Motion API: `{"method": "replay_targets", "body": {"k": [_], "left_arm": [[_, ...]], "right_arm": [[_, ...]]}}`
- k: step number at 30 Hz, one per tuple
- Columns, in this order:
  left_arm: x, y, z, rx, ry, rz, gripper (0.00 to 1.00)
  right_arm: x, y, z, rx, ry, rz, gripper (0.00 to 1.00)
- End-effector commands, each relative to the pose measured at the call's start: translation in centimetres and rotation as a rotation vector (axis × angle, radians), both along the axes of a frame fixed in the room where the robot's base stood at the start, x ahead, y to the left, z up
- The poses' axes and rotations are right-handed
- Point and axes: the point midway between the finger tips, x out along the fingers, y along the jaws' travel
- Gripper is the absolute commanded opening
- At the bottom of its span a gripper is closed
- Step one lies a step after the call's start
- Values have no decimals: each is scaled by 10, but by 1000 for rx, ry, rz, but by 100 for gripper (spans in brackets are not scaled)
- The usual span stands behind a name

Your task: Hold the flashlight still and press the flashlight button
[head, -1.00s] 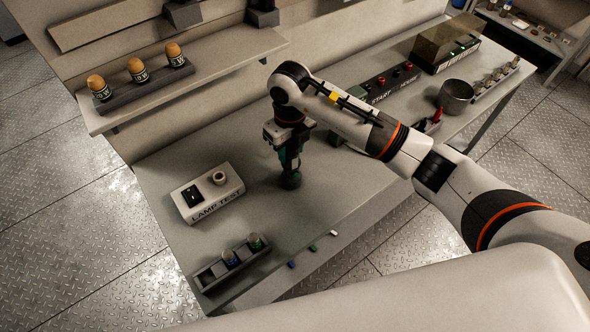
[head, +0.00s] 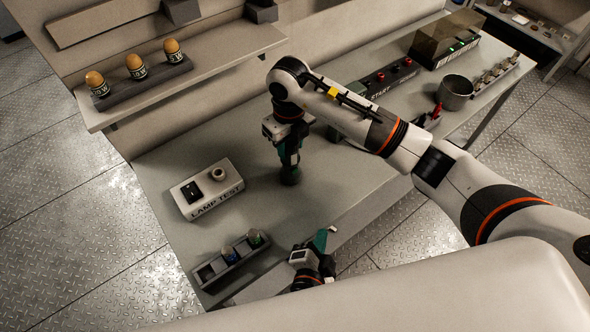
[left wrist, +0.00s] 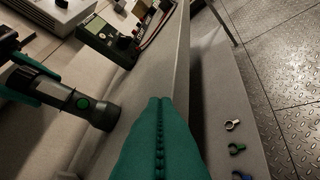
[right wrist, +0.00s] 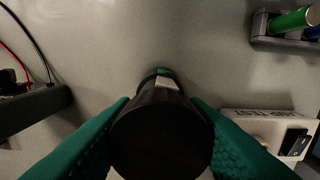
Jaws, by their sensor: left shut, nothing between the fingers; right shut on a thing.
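The dark flashlight (head: 290,177) is held above the bench by my right gripper (head: 289,150). In the right wrist view the flashlight (right wrist: 160,140) sits between the two teal fingers, end-on to the camera. My left gripper (head: 325,238) is at the bench's front edge, lower and nearer than the flashlight. Its teal fingers (left wrist: 160,100) are shut and empty, to the right of the flashlight and apart from it. The button is not discernible in the head view.
A white LAMP TEST box (head: 213,202) and a grey rack (head: 210,274) with small cylinders stand on the left of the bench. A green meter-like box (left wrist: 108,40) with leads is beyond the flashlight. Small coloured pieces (left wrist: 236,149) lie on the lower front ledge.

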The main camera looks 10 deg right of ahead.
Motion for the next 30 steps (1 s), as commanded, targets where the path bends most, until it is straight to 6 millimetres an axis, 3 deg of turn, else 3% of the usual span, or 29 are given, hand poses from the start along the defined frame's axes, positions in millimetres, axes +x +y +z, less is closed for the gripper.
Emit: {"method": "replay_targets", "body": {"k": [1,3,8,22,30], "left_arm": [[16,3,12,8,-44,-10,0],[28,2,25,17,-87,-29,0],[42,2,41,28,-141,-52,0],[47,3,43,32,-150,-55,0],[78,10,43,34,-153,-55,0]], "right_arm": [[0,0,0,0,-1,0,7],[0,0,0,0,-1,0,7],[0,0,0,0,-1,0,7],[0,0,0,0,-1,0,7],[0,0,0,0,0,0,7]]}}
